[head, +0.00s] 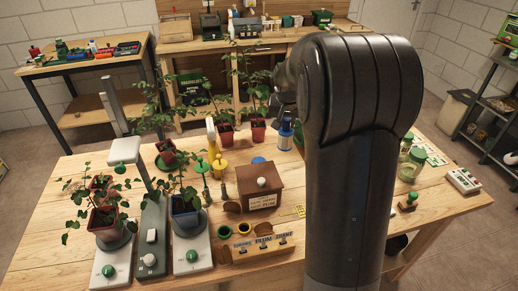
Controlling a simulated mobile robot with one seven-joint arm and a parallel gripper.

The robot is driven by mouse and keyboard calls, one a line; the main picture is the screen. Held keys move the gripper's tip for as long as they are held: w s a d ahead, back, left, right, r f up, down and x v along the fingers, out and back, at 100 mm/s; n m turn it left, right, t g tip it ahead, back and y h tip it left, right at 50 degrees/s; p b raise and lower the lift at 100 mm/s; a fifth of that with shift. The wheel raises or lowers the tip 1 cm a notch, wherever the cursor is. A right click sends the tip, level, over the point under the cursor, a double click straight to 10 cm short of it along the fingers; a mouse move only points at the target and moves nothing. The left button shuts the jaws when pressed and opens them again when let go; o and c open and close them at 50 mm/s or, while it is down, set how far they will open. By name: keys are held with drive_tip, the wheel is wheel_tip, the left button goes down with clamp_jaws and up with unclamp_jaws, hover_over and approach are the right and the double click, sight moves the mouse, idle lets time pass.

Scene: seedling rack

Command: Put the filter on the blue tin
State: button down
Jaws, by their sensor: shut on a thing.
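A blue tin-like container (286,138) with a pale label stands near the back of the wooden bench, just left of my arm. I cannot tell for sure that it is the blue tin. A small blue round thing (258,160) shows behind the brown house-shaped box. I cannot make out the filter. My large dark arm rises in front of the bench's right middle and hides what is behind it. A dark part of it reaches out above the blue container. My gripper's fingers are hidden, and so is anything they hold.
Potted seedlings (108,222) and white and grey devices with green knobs (193,255) crowd the bench's left side. A brown house-shaped box (262,188) and a labelled wooden block (262,247) stand mid-bench. Jars (412,165) and a stamp (408,202) are on the right.

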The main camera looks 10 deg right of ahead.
drive_tip(key=w+a+f, duration=0.5)
drive_tip(key=a+f, duration=0.2)
drive_tip(key=f, duration=0.2)
drive_tip(key=shift+a+f, duration=0.3)
drive_tip(key=shift+a, duration=0.1)
drive_tip(key=shift+w, duration=0.1)
drive_tip(key=c, duration=1.2)
unclamp_jaws()
drive_tip(key=shift+f, duration=0.15)
drive_tip(key=v, duration=1.2)
drive_tip(key=s+r+n+y, duration=0.1)
drive_tip(key=s+r, duration=0.3)
drive_tip(key=s, duration=0.5)
drive_tip(key=s+r+n, duration=0.1)
drive_tip(key=s+r, duration=0.3)
drive_tip(key=s, duration=0.4)
drive_tip(key=s+f+n, duration=0.1)
drive_tip(key=s, duration=0.8)
drive_tip(key=s+a+n+t, duration=0.1)
drive_tip(key=s, duration=0.8)
drive_tip(key=shift+a+f+n+y, duration=0.3)
drive_tip(key=shift+a+f+y, duration=0.05)
drive_tip(key=shift+f+y, duration=0.05)
